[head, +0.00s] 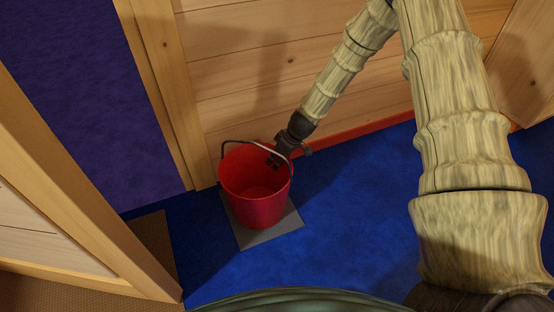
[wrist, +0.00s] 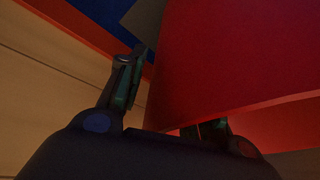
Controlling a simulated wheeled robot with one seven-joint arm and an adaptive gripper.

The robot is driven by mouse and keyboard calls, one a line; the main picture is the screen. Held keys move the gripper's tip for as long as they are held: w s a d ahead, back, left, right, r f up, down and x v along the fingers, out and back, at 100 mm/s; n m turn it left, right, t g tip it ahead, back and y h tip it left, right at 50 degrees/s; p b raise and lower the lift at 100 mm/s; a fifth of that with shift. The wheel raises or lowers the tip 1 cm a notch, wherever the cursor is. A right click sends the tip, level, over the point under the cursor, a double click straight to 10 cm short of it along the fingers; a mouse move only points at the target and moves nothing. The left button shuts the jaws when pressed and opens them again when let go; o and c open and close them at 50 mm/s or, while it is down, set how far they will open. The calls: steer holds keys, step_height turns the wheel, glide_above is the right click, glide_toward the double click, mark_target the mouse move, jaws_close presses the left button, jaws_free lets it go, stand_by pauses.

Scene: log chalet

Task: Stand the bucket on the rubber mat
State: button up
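The red bucket (head: 257,208) is upright and appears to stand on the grey rubber mat (head: 283,225), with mat showing at its front, left and right. Its thin wire handle (head: 240,142) lies along the far side of the rim. My gripper (head: 288,156) is at the bucket's far right rim, with one finger inside and one outside. In the wrist view my gripper (wrist: 168,105) has its fingers spread wide around the red bucket wall (wrist: 235,60). A gap shows beside the left finger. The right finger is mostly hidden by the wall.
A plank wall (head: 290,75) with a red skirting strip (head: 365,128) stands behind the bucket. A wooden door frame (head: 75,170) is at the left, with a brown mat (head: 155,240) beside it. Blue carpet (head: 345,215) is clear right of the bucket.

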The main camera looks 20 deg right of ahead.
steer(key=shift+r, duration=0.1)
steer(key=p+v, duration=0.6)
steer(key=v, duration=0.6)
steer(key=shift+p, duration=0.35)
